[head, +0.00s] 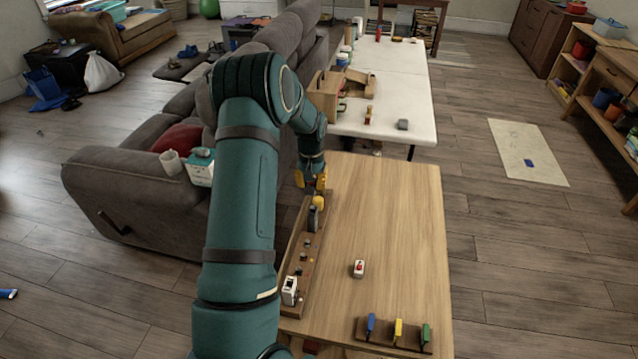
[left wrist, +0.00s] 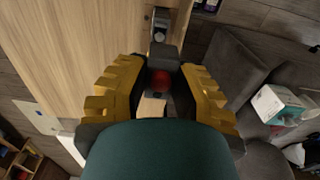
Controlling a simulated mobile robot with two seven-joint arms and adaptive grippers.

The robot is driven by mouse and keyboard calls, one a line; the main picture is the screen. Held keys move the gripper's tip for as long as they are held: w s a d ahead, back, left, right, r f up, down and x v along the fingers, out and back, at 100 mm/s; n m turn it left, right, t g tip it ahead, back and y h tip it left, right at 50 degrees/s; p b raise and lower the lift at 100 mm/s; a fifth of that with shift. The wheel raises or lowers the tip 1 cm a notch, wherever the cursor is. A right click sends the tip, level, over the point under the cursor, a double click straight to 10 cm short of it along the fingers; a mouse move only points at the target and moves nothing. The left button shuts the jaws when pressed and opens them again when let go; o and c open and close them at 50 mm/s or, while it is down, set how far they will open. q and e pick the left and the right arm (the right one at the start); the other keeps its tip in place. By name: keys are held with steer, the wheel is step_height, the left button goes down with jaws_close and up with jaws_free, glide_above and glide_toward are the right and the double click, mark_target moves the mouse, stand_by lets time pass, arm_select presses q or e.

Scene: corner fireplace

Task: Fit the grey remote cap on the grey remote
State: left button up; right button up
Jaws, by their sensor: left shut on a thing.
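My left gripper (head: 317,184) is shut above the far end of a long wooden tray (head: 296,262). In the left wrist view its yellow fingers (left wrist: 165,85) hold a dark grey block, which looks like the grey remote cap (left wrist: 165,57). A red round part shows behind it, between the fingers. The grey remote (head: 313,220) stands in the tray's far part, just below the gripper in the head view. It also shows in the left wrist view (left wrist: 160,20), beyond the held block. I cannot tell whether cap and remote touch. My right gripper is out of view.
A white device (head: 290,290) and small dark pieces share the tray. A white block with a red top (head: 359,268) lies on the wooden table (head: 395,215). A rack (head: 393,339) holds blue, yellow and green pieces. A sofa (head: 130,190) stands left.

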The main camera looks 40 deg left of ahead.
mark_target(312, 206)
arm_select(q)
steer(key=shift+f, duration=0.2)
steer(key=shift+f+b, duration=2.1)
steer(key=shift+f, duration=0.95)
steer(key=shift+f+b, duration=1.05)
steer(key=shift+f, duration=0.45)
steer(key=o, duration=1)
step_height(312, 206, up, 12)
steer(key=shift+r, duration=0.1)
